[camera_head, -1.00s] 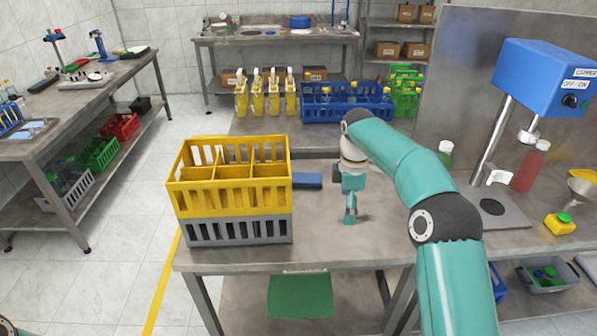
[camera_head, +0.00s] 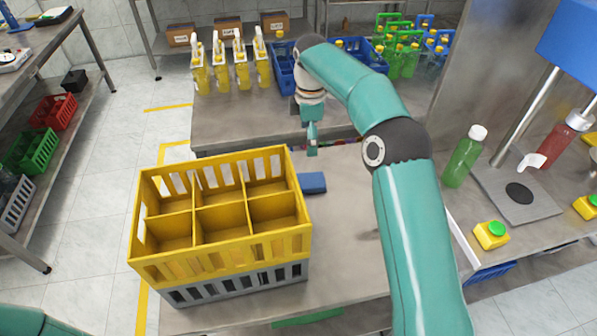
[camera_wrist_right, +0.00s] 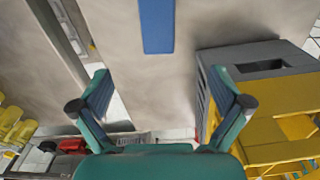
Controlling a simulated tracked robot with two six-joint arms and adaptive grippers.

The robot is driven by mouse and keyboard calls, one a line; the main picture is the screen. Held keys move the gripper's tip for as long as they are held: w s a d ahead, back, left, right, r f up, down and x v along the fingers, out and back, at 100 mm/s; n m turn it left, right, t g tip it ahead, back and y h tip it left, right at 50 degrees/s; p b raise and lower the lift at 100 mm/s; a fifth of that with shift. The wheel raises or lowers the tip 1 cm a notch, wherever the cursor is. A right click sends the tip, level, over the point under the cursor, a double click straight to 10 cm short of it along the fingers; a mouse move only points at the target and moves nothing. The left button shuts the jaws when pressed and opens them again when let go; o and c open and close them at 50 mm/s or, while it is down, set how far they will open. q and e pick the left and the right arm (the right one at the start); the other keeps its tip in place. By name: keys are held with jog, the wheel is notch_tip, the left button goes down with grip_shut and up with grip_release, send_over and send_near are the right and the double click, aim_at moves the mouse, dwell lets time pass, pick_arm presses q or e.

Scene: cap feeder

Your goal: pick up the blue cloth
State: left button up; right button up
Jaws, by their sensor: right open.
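The blue cloth (camera_head: 312,182) is a small flat blue rectangle on the table (camera_head: 345,215), beside the right side of the yellow crate (camera_head: 215,265). In the right wrist view the cloth (camera_wrist_right: 157,25) shows at the top centre, cut off by the frame edge. My right gripper (camera_head: 312,140) appears just above the cloth in the head picture, apart from it. In the right wrist view its fingers (camera_wrist_right: 162,92) are spread, with nothing between them. My left gripper is out of view; only part of my left arm shows at the bottom left.
The yellow crate stands on a grey crate (camera_head: 240,288). Yellow bottles (camera_head: 230,68) and a blue crate (camera_head: 285,75) are at the back. A green bottle (camera_head: 463,158) and a capper (camera_head: 575,35) are at right. Bare tabletop lies right of the cloth.

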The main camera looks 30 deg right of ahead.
send_over(304, 180)
jog(key=f, duration=1.1)
jog(key=shift+s+d+f, duration=0.15)
jog(key=shift+s+d, duration=0.1)
jog(key=shift+s, duration=0.1)
jog(key=shift+w+a+f+p, duration=0.1)
jog(key=shift+f+p, duration=0.25)
jog(key=shift+f, duration=0.2)
jog(key=f, duration=0.2)
jog(key=f+p, duration=0.1)
jog(key=shift+w+a+f, duration=0.15)
jog(key=shift+w+f, duration=0.05)
jog(key=shift+w, duration=0.05)
jog(key=shift+f, duration=0.4)
jog(key=shift+c, duration=0.2)
jog(key=c, duration=1.1)
